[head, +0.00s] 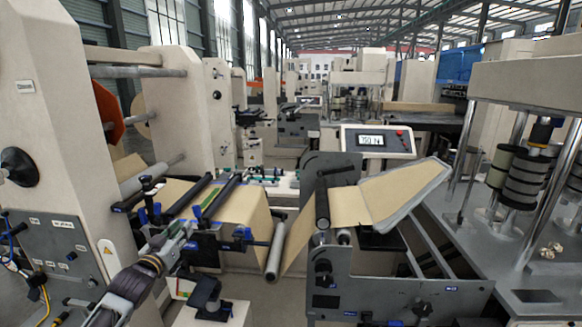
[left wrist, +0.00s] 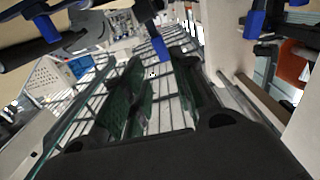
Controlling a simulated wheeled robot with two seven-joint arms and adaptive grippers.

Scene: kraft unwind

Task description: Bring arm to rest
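My left arm (head: 140,275) comes in from the lower left of the head view and reaches up to the near side of the kraft web machine. My left gripper (left wrist: 157,75) shows in the left wrist view with its two dark green fingers apart and nothing seen between them. In the head view its fingers are hard to tell from the dark and blue machine parts around them. The brown kraft web (head: 245,208) runs over dark rollers just right of the arm. My right arm and gripper are not in view.
A tilted kraft-covered plate (head: 405,192) and a control panel reading 150 N (head: 378,141) stand right of the web. A cream machine column (head: 55,130) with a cabled grey panel (head: 55,245) rises at left.

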